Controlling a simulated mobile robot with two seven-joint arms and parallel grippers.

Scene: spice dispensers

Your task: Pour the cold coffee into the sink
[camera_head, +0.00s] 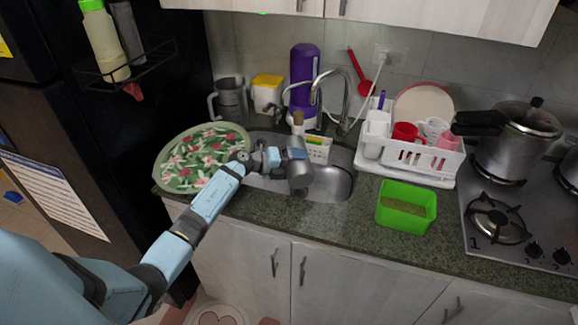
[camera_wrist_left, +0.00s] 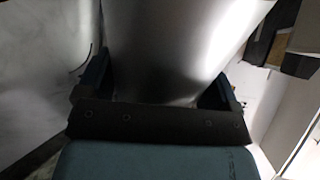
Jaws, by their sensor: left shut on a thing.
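My left gripper (camera_head: 290,156) reaches over the sink (camera_head: 336,186) in the head view. It is shut on a grey metal container (camera_head: 299,175), which hangs over the basin. In the left wrist view the smooth metal wall of the container (camera_wrist_left: 180,45) fills the space between the two fingers. Its opening and any coffee in it are hidden, and I cannot tell how far it is tilted. The curved faucet (camera_head: 318,92) stands just behind the gripper. My right gripper is not in view.
A floral green tray (camera_head: 172,178) lies left of the sink. A white dish rack (camera_head: 437,180) with cups and a green bin (camera_head: 405,226) stand to the right. A metal jug (camera_head: 231,99) and a purple bottle (camera_head: 303,65) stand at the back. The stove (camera_head: 490,190) is far right.

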